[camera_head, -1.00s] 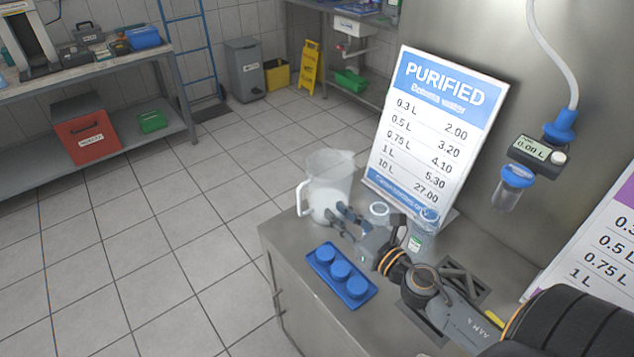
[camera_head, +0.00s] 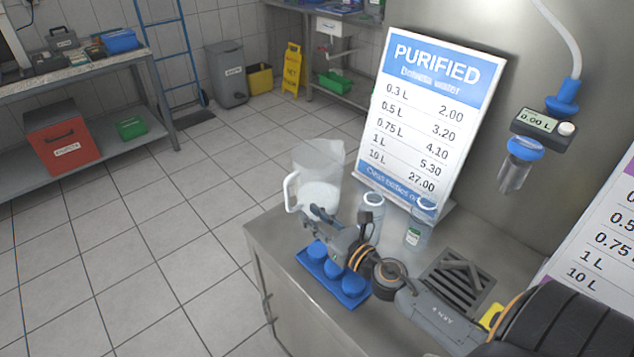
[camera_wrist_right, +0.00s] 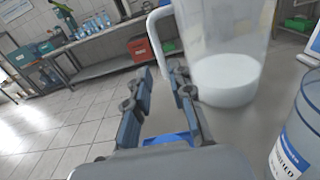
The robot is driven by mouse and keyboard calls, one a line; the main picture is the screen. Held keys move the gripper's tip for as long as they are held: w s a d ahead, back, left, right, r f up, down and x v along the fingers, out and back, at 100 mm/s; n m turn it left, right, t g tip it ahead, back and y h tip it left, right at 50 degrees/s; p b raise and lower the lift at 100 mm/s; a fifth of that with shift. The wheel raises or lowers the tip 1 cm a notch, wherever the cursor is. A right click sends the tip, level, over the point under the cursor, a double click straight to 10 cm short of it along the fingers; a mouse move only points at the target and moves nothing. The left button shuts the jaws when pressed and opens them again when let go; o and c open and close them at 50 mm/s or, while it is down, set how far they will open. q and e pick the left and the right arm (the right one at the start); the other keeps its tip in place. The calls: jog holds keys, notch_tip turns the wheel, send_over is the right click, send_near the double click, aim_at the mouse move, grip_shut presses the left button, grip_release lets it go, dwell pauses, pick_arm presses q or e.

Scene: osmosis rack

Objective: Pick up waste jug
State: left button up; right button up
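The waste jug (camera_head: 319,178) is a clear jug with white contents in its lower part and a white handle on its left. It stands upright at the far left corner of the steel counter. My right gripper (camera_head: 308,219) is low in front of it, over the far end of the blue cap tray. In the right wrist view the jug (camera_wrist_right: 226,62) stands ahead and to the right. Its handle (camera_wrist_right: 153,45) is beyond the gap between my spread, empty fingers (camera_wrist_right: 158,88). I see no contact with the handle. My left gripper is out of view.
A blue tray (camera_head: 361,300) with blue caps lies under my right gripper. Clear bottles (camera_head: 371,218) (camera_head: 419,226) stand to the jug's right, before the price sign (camera_head: 421,115). A drain grate (camera_head: 462,283) lies behind my arm. The floor left of the counter is clear.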

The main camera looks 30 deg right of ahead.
aim_at(288, 210)
jog(key=w, duration=0.3)
jog(key=w+a+p, duration=0.1)
jog(key=w, duration=0.2)
jog(key=w+p, duration=0.1)
jog(key=w, duration=0.2)
jog(key=shift+w+a+r, duration=0.2)
jog(key=shift+w+a, duration=0.1)
grip_shut()
jog(key=shift+r, duration=0.2)
